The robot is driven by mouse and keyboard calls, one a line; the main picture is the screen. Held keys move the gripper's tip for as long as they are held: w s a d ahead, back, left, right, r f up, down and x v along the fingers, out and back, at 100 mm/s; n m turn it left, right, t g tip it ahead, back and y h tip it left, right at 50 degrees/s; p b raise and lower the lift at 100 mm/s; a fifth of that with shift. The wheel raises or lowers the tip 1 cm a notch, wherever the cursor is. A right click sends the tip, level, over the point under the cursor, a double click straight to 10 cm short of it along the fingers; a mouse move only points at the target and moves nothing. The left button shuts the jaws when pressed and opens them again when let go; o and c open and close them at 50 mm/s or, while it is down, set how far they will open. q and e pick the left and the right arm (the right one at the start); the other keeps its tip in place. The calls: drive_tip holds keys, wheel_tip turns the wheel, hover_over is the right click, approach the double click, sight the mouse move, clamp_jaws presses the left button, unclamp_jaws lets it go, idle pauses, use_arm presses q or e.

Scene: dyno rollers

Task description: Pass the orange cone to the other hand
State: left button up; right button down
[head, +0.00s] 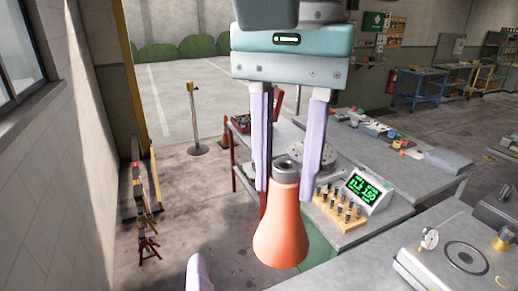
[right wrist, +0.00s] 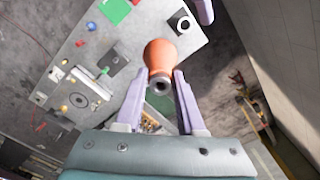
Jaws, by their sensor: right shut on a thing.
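The orange cone (head: 281,232) hangs upright in front of me, wide end down, with a dark grey top. My right gripper (head: 288,188) comes down from above and is shut on the cone's narrow upper part, a finger on either side. In the right wrist view the cone (right wrist: 160,56) sits between the tips of the two pale purple fingers (right wrist: 157,88). Of my left gripper, one pale fingertip (head: 198,273) shows at the bottom of the head view, left of the cone and apart from it. A pale finger also shows at the top of the right wrist view (right wrist: 205,11).
Behind the cone stands a grey bench with a green-digit display (head: 369,190) and a wooden block of dark pegs (head: 338,208). A nearer bench with a dial gauge (head: 429,239) is at lower right. A wall (head: 60,160) runs along the left; the floor between is mostly clear.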

sight(289, 188)
use_arm(q)
drive_tip(key=s+d+r+m+t+h, duration=0.1)
drive_tip(key=d+r+m+t+h, duration=0.35)
drive_tip(key=d+m, duration=0.6)
drive_tip(key=shift+g+h, duration=0.25)
drive_tip(key=shift+h, duration=0.1)
drive_tip(key=w, duration=1.1)
drive_tip(key=shift+w+d, duration=0.1)
drive_tip(key=shift+d, duration=0.3)
drive_tip(key=shift+c, duration=0.2)
drive_tip(key=shift+d+r+m, duration=0.1)
drive_tip(key=shift+d+m, duration=0.05)
drive_tip(key=shift+m, duration=0.1)
clamp_jaws()
use_arm(e)
drive_tip(key=shift+a, duration=0.1)
drive_tip(key=c, duration=0.8)
unclamp_jaws()
drive_tip(key=o, duration=0.4)
drive_tip(key=shift+c, duration=0.2)
drive_tip(key=shift+r, duration=0.1)
